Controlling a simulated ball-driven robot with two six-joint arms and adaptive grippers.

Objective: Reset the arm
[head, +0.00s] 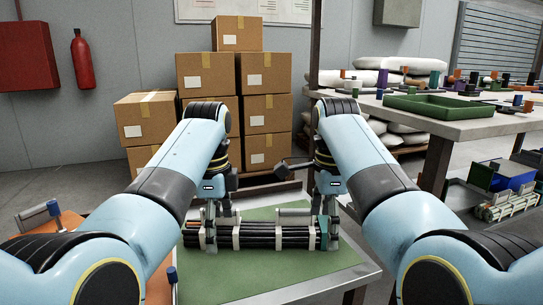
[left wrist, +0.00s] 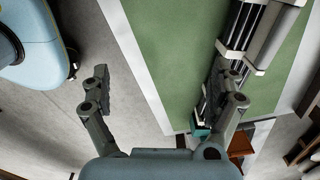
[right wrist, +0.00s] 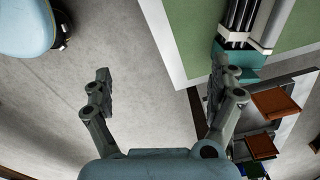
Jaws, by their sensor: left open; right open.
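My left gripper (head: 219,218) hangs over the left part of a green-topped table, at a bundle of dark rods. In the left wrist view its two fingers (left wrist: 162,95) are spread apart with nothing between them. My right gripper (head: 328,212) is at the right end of the bundle. In the right wrist view its fingers (right wrist: 160,92) are also spread and empty. The dark rods (head: 275,237) lie side by side in pale holders with a teal end piece. In both wrist views the rods show beside or behind one finger. I cannot tell whether any finger touches them.
The green mat (head: 250,275) covers the table between my arms. Stacked cardboard boxes (head: 206,74) stand behind. A side table at right holds a green tray (head: 430,107) and small parts. A blue bin (head: 512,176) sits lower right. An orange surface (head: 70,222) is at left.

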